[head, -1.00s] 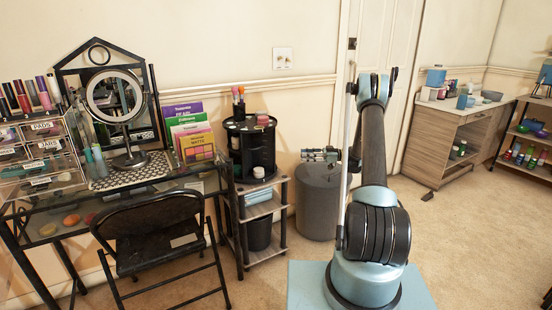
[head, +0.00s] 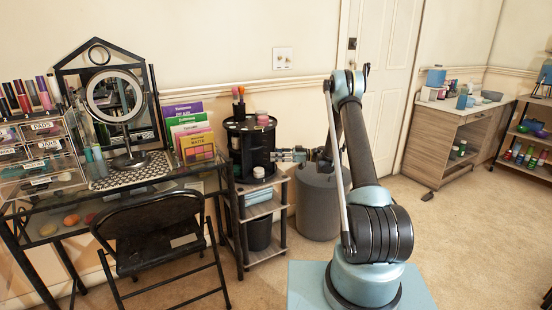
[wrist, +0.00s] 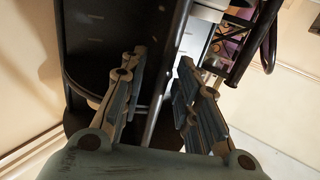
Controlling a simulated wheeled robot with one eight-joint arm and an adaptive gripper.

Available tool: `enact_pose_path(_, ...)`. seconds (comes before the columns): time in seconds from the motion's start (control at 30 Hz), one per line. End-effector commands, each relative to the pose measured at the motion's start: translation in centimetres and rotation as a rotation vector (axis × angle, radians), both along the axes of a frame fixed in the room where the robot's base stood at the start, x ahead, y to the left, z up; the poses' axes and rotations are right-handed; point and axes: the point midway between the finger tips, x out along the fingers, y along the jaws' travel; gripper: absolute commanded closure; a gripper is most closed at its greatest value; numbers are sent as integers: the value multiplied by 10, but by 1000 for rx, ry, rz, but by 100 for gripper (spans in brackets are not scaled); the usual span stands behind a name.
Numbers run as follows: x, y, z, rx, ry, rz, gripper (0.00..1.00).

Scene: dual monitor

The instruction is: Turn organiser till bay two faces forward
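The organiser is a black round tower (head: 236,150) with open bays, standing on top of a small shelf unit in the head view. Brushes and small jars sit on its top. My gripper (head: 282,155) is at its right side, close to or touching it. In the wrist view the organiser's dark panels (wrist: 95,45) fill the middle. My gripper's two fingers (wrist: 160,72) are apart there, with an upright edge of the organiser showing between them. I cannot tell whether the fingers touch it. No bay number is readable.
The shelf unit (head: 265,208) stands beside a glass-topped desk (head: 150,185) with a mirror and colourful palettes. A folding chair (head: 155,235) is in front of the desk. A grey cylinder (head: 318,205) stands on the floor beneath my forearm.

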Motion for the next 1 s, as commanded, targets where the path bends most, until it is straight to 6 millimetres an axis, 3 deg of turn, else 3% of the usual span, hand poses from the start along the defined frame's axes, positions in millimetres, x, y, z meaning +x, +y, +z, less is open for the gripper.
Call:
enact_pose_path(0.43, -1, 9, 0, 0, 0, 0, 71)
enact_pose_path(0.57, -1, 9, 0, 0, 0, 0, 100)
enact_pose_path(0.7, -1, 9, 0, 0, 0, 0, 100)
enact_pose_path(0.73, 0, -1, 0, 0, 0, -2, 100)
enact_pose_path(1.0, 1, 15, 0, 0, 0, -2, 100)
